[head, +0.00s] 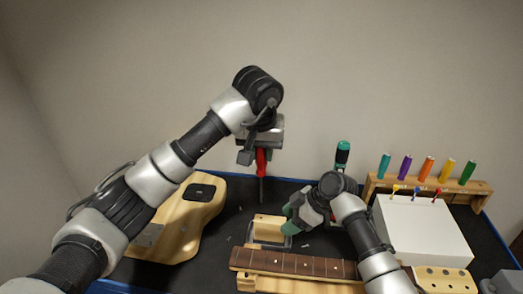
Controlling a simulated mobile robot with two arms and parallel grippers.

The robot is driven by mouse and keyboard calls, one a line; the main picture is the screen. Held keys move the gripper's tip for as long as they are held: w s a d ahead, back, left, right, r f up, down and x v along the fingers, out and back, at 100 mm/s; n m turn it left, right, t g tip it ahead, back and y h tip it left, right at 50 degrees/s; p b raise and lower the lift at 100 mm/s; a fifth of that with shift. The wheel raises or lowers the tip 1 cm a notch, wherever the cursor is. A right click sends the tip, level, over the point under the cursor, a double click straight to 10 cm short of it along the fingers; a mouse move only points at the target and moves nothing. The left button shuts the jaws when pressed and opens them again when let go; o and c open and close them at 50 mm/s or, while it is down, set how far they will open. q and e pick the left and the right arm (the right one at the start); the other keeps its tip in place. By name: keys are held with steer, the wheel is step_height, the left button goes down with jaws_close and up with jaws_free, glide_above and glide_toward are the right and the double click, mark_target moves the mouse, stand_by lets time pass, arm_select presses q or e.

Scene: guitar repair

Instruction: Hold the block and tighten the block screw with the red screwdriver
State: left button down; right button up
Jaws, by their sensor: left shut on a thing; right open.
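My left gripper (262,146) is shut on the red screwdriver (262,164), which hangs upright with its shaft down, above and behind the block. The pale wooden block (268,227) sits in a small grey holder (271,244) on the dark bench. My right gripper (293,217) is open, close to the right side of the block. I cannot tell whether it touches the block. The block screw is too small to make out.
A wooden guitar body (190,222) lies at left. A fretboard neck (293,263) lies in front of the block. A green-black tool (342,154) stands behind my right arm. A rack (455,184) of coloured handles and a white box (424,229) stand at right.

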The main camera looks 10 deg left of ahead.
mark_target(262, 164)
steer(key=shift+x, duration=1.45)
steer(key=shift+c, duration=0.3)
jaws_close()
arm_select(q)
steer(key=shift+w+f, duration=0.1)
steer(key=shift+f, duration=0.3)
steer(key=shift+f, duration=0.15)
stand_by(0.5)
steer(key=shift+f, duration=1.15)
steer(key=shift+f, duration=0.15)
stand_by(0.3)
